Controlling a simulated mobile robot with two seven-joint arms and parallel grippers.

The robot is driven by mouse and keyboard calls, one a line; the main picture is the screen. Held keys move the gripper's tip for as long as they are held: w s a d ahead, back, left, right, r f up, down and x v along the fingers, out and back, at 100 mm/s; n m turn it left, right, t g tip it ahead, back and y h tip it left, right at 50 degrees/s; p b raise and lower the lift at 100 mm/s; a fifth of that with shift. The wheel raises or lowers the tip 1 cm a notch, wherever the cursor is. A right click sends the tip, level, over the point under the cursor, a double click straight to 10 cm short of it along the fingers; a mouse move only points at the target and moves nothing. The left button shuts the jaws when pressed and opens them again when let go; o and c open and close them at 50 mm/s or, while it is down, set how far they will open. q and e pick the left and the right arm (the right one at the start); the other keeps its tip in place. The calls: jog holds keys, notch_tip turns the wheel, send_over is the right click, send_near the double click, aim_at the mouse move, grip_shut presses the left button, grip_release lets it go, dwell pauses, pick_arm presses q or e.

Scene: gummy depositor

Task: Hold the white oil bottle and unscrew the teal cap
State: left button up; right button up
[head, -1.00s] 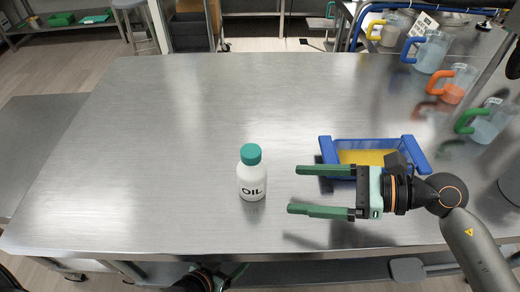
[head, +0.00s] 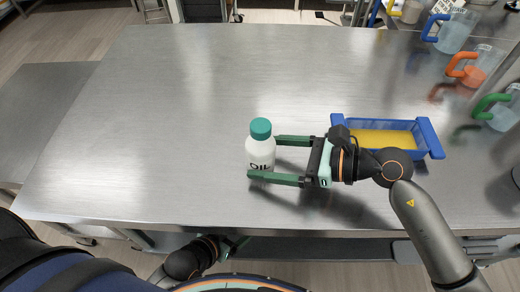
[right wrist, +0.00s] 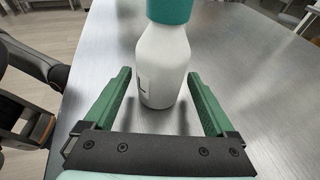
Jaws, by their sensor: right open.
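The white oil bottle (head: 260,154) stands upright on the steel table, with its teal cap (head: 261,128) on top. In the right wrist view the bottle (right wrist: 163,62) is between the fingertips, with gaps at both sides, and its cap (right wrist: 170,9) is cut off by the top edge. My right gripper (head: 263,157) is open and comes from the right, its fingers on either side of the bottle. The near finger hides part of the OIL label. My left gripper (head: 236,245) is low at the table's front edge, away from the bottle and partly hidden; its opening is unclear.
A blue tray (head: 437,143) with yellow contents sits right of the bottle, behind my right arm. Several jugs with coloured handles, including an orange-handled jug (head: 474,75), stand along the right side. The table's left and middle (head: 170,100) are clear.

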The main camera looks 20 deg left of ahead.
jog(key=shift+a+f, duration=0.1)
jog(key=shift+a, duration=0.2)
grip_shut()
dwell(1.3)
dwell(1.0)
